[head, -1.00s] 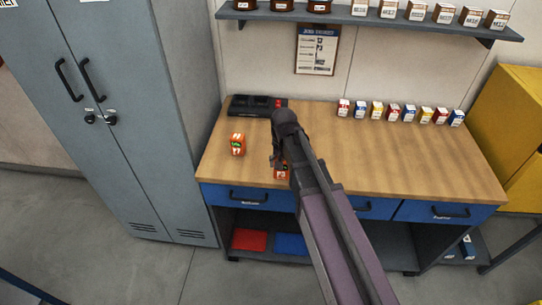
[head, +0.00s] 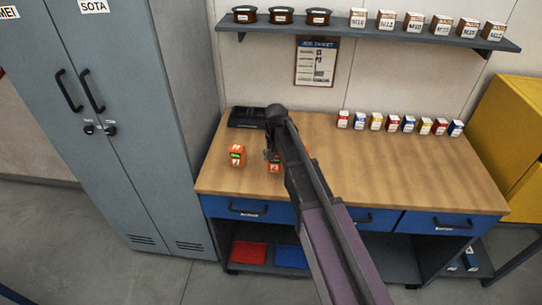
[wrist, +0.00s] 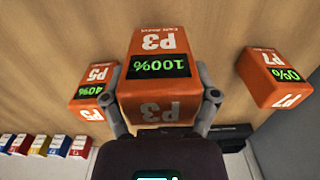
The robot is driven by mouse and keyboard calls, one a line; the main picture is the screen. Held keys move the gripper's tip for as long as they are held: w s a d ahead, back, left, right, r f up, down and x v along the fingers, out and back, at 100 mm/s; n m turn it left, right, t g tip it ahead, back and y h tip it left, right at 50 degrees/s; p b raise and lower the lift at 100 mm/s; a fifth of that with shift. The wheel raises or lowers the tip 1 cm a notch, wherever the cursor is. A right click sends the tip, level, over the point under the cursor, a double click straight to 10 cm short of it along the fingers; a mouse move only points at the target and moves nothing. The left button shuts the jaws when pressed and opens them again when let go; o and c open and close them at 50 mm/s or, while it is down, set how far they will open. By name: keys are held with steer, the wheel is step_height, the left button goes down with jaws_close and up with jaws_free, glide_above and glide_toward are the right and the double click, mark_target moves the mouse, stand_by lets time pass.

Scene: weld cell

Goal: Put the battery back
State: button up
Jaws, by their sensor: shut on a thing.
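My gripper (wrist: 160,100) is shut on an orange battery marked P3 (wrist: 158,65), its display reading 100%. The held battery also shows in the head view (head: 274,167), over the left part of the workbench. I cannot tell how far it is above the wood. A battery marked P5 (wrist: 95,92), reading 40%, is on the other side, mostly hidden by my arm in the head view. The dark charger (head: 246,117) sits at the bench's back left, partly covered by my arm.
Several small coloured boxes (head: 392,123) line the back right of the workbench (head: 400,170). A shelf (head: 375,35) with spools and boxes is above. A grey locker (head: 130,120) stands close on the left. The bench's right front is clear.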

steer(key=w, duration=0.1)
steer(key=w+a, duration=0.1)
steer(key=w, duration=0.3)
steer(key=shift+a+f, duration=0.25)
steer(key=shift+w+a, duration=0.1)
steer(key=shift+w, duration=0.35)
steer(key=shift+w+f+b, duration=0.15)
steer(key=shift+f+b, duration=0.2)
steer(key=shift+b, duration=0.15)
steer(key=shift+f+b, duration=1.45)
steer(key=shift+b, duration=0.05)
steer(key=shift+f, duration=0.15)
steer(key=o, duration=1.2)
steer(key=shift+r, duration=0.2)
step_height(320, 180, up, 12)
steer(key=p, duration=1.2)
